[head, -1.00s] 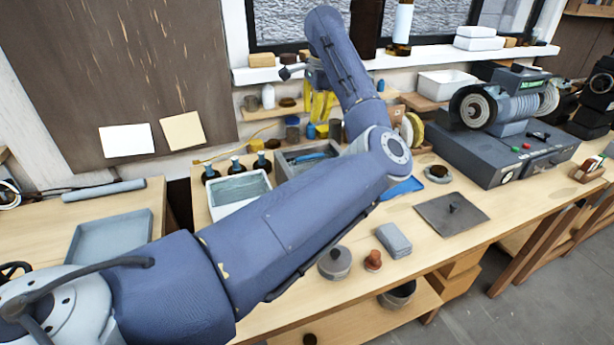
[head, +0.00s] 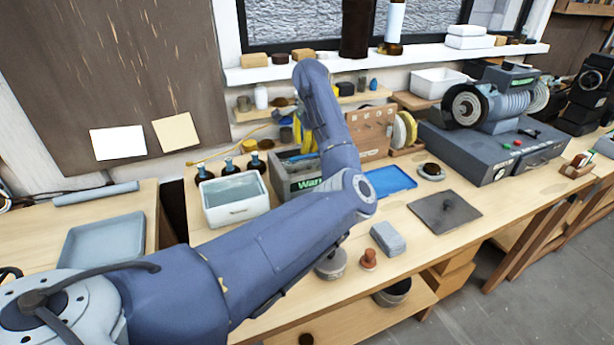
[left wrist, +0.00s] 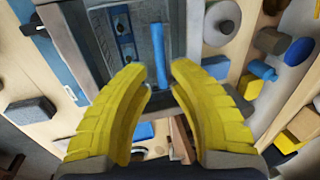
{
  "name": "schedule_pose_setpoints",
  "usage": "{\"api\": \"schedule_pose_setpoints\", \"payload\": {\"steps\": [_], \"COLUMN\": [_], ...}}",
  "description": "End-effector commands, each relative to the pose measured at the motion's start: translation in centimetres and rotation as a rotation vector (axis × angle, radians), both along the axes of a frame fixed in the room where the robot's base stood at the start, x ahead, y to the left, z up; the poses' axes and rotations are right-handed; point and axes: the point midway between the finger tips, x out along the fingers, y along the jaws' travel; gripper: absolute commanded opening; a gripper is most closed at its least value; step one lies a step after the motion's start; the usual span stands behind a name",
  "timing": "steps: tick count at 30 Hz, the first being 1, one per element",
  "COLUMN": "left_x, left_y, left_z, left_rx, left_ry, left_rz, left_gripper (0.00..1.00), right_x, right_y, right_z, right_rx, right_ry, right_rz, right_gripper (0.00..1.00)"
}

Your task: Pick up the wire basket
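I cannot make out a clear wire basket. A grey open bin (head: 292,186) with a green label stands behind my left forearm in the head view. In the left wrist view the bin (left wrist: 88,20) lies ahead of the fingers, with a blue rod (left wrist: 161,50) inside. My left gripper (left wrist: 161,76) has its yellow fingers spread with nothing held between them. In the head view its yellow fingers (head: 303,138) are partly hidden by my arm, above and behind the bin. My right gripper is in neither view.
A white tub (head: 234,212) stands left of the bin, with dark bottles behind it. A blue tray (head: 388,180), a dark plate (head: 444,212) and a grey block (head: 388,238) lie to the right. A grinder (head: 500,105) stands at the far right. A shelf (head: 370,63) runs behind.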

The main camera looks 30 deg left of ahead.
Motion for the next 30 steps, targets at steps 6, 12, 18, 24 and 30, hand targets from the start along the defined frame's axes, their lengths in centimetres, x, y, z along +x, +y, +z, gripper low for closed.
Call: {"api": "schedule_pose_setpoints", "payload": {"steps": [6,12,18,24,30], "left_x": [0.3,0.5,0.6,0.6,0.6], "left_y": [0.5,0.7,0.8,0.8,0.8], "left_z": [-2.7,-4.5,-4.9,-4.9,-4.9], "left_rx": [0.001,0.000,0.001,0.001,0.001], "left_ry": [0.004,0.002,0.001,0.001,0.002], "left_rz": [0.001,-0.001,0.000,0.000,0.000], "left_gripper": [0.19,0.19,0.19,0.19,0.19], "right_x": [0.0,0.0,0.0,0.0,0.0], "right_y": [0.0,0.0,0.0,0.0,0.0], "right_z": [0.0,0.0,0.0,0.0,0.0], "right_rx": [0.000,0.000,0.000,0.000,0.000], "right_ry": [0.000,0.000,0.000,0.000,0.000], "right_rz": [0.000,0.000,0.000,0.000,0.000], "right_gripper": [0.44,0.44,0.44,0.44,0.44]}}
